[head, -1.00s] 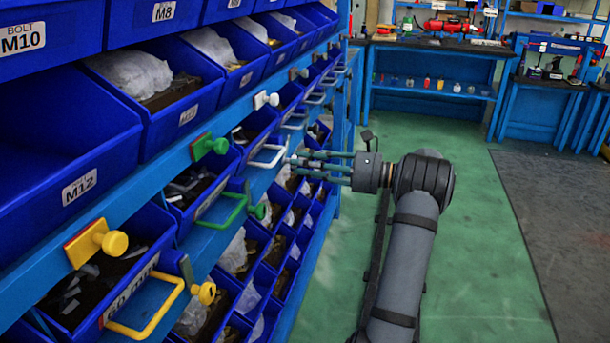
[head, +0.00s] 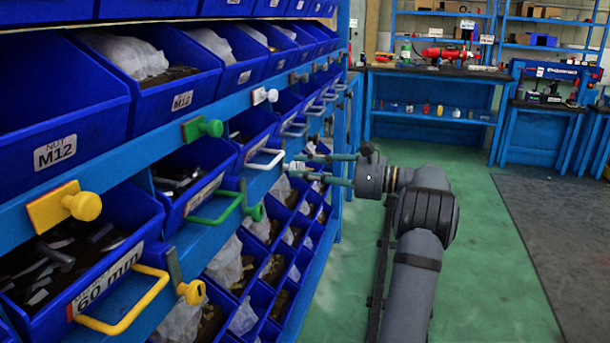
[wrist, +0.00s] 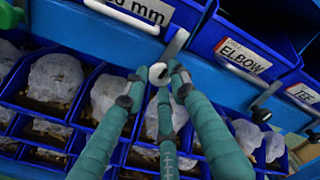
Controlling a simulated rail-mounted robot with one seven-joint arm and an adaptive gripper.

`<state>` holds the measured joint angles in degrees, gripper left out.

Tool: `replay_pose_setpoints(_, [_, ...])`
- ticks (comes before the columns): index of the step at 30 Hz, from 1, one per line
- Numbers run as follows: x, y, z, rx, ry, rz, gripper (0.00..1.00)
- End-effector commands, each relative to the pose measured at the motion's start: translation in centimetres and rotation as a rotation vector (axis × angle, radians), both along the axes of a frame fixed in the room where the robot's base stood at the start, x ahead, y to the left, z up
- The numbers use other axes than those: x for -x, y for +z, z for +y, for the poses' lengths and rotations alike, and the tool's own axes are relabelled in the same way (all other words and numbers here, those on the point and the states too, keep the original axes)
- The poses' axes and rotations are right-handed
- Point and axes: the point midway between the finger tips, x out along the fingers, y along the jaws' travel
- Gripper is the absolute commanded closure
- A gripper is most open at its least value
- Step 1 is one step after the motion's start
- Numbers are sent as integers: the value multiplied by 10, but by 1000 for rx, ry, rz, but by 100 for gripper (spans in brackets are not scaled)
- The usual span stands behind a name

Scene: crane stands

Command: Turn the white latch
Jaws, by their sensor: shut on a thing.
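The white latch has a round white knob (wrist: 157,74) on a flat metal bar (wrist: 175,44), which slants up and right in the wrist view. My gripper (wrist: 158,76) has its fingers closed around the knob, with a finger on each side and one below. In the head view, my gripper (head: 318,170) reaches left to the rack face. The latch's white knob (head: 297,167) shows small at the fingertips, just right of the white drawer handle (head: 265,158). The fingers partly hide the latch.
A green handle (head: 215,208) and a yellow handle (head: 125,317), each with a latch beside it, are nearer on the rack. A white knob (head: 260,96) is above. Open blue bins (wrist: 60,85) lie below my gripper. Green floor (head: 470,240) right of the rack is clear.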

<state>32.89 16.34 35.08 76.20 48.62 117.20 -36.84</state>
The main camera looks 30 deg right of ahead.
Motion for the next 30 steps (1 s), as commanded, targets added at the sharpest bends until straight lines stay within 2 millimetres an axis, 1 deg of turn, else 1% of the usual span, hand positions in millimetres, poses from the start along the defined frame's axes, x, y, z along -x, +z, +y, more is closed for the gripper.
replay_pose_setpoints(13, [0, 0, 0, 6, -1, -5, 100])
replay_pose_setpoints(14, [0, 0, 0, 6, -1, -5, 73])
replay_pose_setpoints(23, [0, 0, 0, 5, 0, -4, 56])
replay_pose_setpoints(30, [0, 0, 0, 5, 0, -5, 56])
